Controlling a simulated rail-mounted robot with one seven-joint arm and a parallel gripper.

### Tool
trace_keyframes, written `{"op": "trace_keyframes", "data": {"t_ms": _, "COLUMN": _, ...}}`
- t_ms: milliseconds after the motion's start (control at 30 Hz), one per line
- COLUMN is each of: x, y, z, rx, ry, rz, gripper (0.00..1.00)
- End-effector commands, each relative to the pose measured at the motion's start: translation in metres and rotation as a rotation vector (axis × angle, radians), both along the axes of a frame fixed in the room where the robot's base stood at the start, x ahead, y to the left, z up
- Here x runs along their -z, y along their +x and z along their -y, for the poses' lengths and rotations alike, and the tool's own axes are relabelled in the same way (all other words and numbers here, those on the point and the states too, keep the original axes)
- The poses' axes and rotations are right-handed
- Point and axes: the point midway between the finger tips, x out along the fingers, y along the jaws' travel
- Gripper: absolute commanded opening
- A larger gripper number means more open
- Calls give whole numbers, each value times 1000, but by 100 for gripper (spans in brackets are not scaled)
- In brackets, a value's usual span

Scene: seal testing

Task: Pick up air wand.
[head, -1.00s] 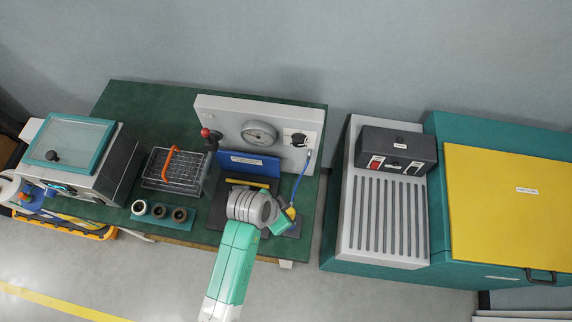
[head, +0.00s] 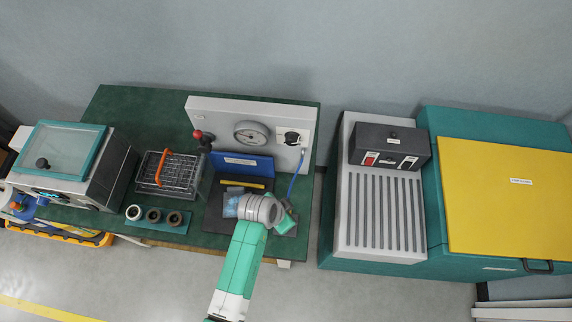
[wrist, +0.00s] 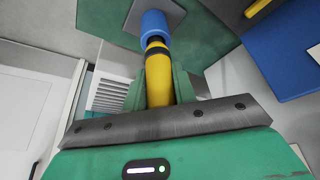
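The air wand (wrist: 162,72) is yellow with a black band and a blue end, and shows in the wrist view between my gripper's two green fingers. My gripper (wrist: 160,88) has its fingers close together against both sides of the wand, so it appears shut on it. The wand's blue end points to the top of the picture, over a dark grey plate (wrist: 178,14). In the head view my gripper (head: 287,218) is at the right front of the green table; it largely hides the wand. A blue hose (head: 297,175) runs up from there to the grey gauge panel (head: 222,112).
The panel, with a dial (head: 251,134) and red-knobbed lever (head: 198,135), stands behind my gripper. A wire basket (head: 175,175) and several dark rings (head: 153,215) are to the left. A grey slotted bench (head: 378,215) is right, across a narrow gap.

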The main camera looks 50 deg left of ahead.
Motion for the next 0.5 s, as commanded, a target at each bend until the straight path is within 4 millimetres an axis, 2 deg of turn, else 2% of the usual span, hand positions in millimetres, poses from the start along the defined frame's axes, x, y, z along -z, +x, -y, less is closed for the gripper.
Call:
{"op": "trace_keyframes", "data": {"t_ms": 33, "x": 0, "y": 0, "z": 0, "rx": 0, "ry": 0, "rz": 0, "gripper": 8}}
{"op": "trace_keyframes", "data": {"t_ms": 67, "x": 0, "y": 0, "z": 0, "rx": 0, "ry": 0, "rz": 0, "gripper": 2}}
{"op": "trace_keyframes", "data": {"t_ms": 300, "x": -3, "y": 0, "z": 0, "rx": 0, "ry": 0, "rz": 1, "gripper": 2}}
{"op": "trace_keyframes", "data": {"t_ms": 367, "x": -10, "y": 1, "z": 0, "rx": 0, "ry": 2, "rz": 3, "gripper": 2}}
{"op": "trace_keyframes", "data": {"t_ms": 500, "x": -43, "y": 1, "z": -1, "rx": 1, "ry": 4, "rz": 5, "gripper": 2}}
